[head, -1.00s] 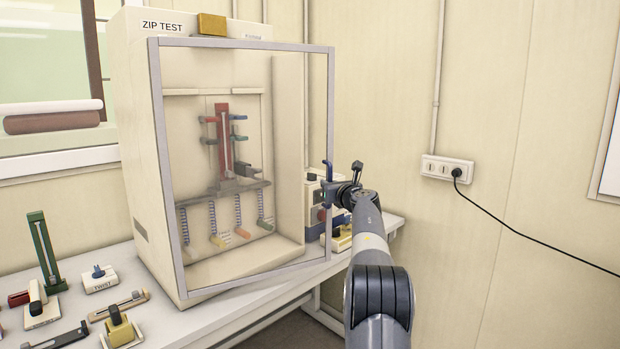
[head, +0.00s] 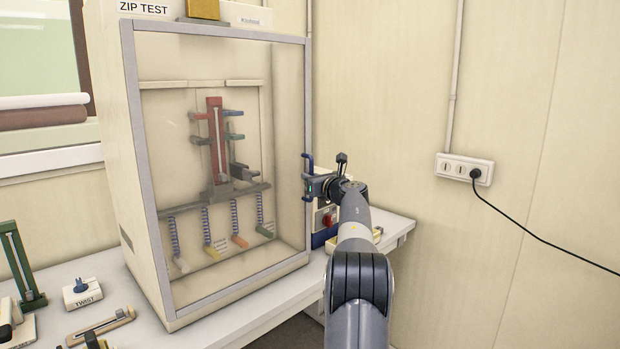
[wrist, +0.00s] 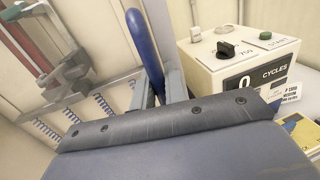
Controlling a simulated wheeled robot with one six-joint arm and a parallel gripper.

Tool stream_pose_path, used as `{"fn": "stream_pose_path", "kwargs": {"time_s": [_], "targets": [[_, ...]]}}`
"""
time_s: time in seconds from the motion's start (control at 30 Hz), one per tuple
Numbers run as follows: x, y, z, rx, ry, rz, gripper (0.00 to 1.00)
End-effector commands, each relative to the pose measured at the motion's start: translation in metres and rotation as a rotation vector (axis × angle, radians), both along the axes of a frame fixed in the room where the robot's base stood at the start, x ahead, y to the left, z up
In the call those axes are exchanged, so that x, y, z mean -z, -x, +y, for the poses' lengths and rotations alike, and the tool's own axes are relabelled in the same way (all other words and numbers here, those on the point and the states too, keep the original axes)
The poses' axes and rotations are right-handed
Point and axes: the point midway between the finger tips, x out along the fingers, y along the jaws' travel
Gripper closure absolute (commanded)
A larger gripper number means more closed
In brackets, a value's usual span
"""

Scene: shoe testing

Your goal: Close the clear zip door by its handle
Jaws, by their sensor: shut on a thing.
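The clear zip door (head: 215,150), a grey-framed transparent panel, covers the front of the white ZIP TEST cabinet (head: 150,215). In the head view its frame lies nearly flush with the cabinet front; I cannot tell whether a thin gap is left. Its blue handle (head: 308,163) is on the right edge. My gripper (head: 309,185) is shut on the handle at that edge.
A white cycle-counter box (wrist: 240,60) with knobs stands right of the cabinet. A TWIST block (head: 82,292) and other small fixtures lie on the table (head: 240,325) at left. A wall socket (head: 464,169) with a black cable is at right.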

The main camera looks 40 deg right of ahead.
Motion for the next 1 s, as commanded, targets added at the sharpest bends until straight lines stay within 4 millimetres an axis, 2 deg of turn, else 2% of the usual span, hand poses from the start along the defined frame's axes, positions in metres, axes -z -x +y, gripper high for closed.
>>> {"fn": "stream_pose_path", "kwargs": {"time_s": [0.23,0.27,0.3,0.67,0.83,1.0], "targets": [[-0.002,-0.002,0.002,-0.002,-0.001,-0.003,1.00],[-0.002,-0.002,0.002,-0.002,0.000,-0.004,0.86],[-0.002,-0.002,0.002,-0.002,0.001,-0.004,0.83],[-0.001,0.000,0.002,-0.001,0.000,-0.003,0.82],[0.001,0.015,0.003,0.000,0.001,-0.002,0.82],[0.001,0.043,0.008,0.002,0.001,-0.003,0.82]]}}
